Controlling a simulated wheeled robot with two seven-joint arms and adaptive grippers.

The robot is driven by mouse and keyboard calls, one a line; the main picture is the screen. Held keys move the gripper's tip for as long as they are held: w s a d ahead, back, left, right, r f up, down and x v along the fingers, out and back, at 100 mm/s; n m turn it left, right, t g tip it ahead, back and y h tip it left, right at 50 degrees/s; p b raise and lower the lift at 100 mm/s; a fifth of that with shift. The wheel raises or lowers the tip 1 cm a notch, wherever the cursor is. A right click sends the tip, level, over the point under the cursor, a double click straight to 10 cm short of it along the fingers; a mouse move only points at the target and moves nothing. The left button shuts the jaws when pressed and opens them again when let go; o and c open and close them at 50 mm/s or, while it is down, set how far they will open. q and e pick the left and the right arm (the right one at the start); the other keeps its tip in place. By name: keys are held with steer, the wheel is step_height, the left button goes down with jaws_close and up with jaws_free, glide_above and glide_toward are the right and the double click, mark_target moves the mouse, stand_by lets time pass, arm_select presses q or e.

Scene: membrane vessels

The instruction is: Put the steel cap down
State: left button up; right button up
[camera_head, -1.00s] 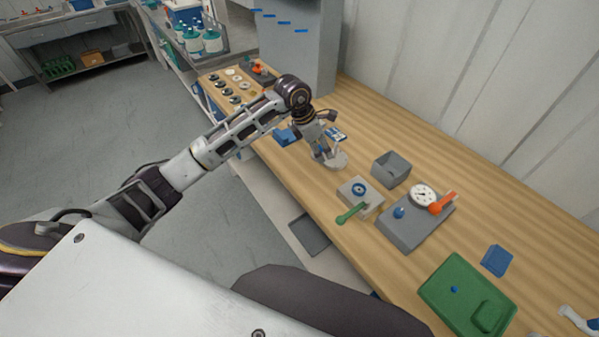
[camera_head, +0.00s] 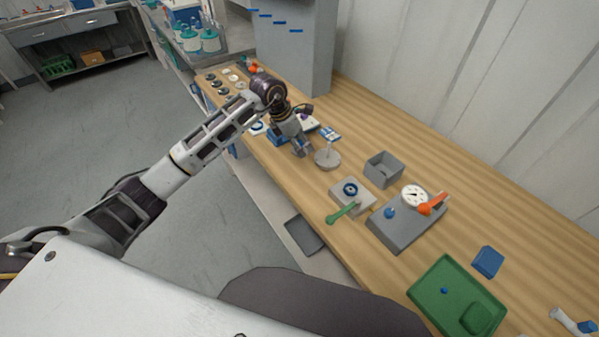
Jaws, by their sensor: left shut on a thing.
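My left gripper (camera_head: 302,150) points down over the wooden bench, just left of a pale round disc with an upright stem (camera_head: 327,157). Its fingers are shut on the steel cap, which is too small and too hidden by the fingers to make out. The disc stands on the bench, apart from the gripper. My right gripper is not in view.
A blue item (camera_head: 277,138) lies close behind the gripper.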

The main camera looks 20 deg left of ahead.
arm_select(q)
steer(key=shift+f+p, duration=0.55)
steer(key=shift+f, duration=2.55)
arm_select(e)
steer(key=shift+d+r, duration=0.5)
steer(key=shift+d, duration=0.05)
arm_select(q)
steer(key=shift+f, duration=0.1)
steer(key=shift+f+p, duration=0.35)
steer(key=shift+f, duration=1.45)
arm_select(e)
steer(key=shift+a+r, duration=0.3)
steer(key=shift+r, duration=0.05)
arm_select(q)
steer(key=shift+f, duration=0.1)
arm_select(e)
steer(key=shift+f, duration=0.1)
arm_select(q)
steer(key=o, duration=0.7)
steer(key=shift+f, duration=0.1)
steer(key=o, duration=0.4)
steer(key=shift+o, duration=0.2)
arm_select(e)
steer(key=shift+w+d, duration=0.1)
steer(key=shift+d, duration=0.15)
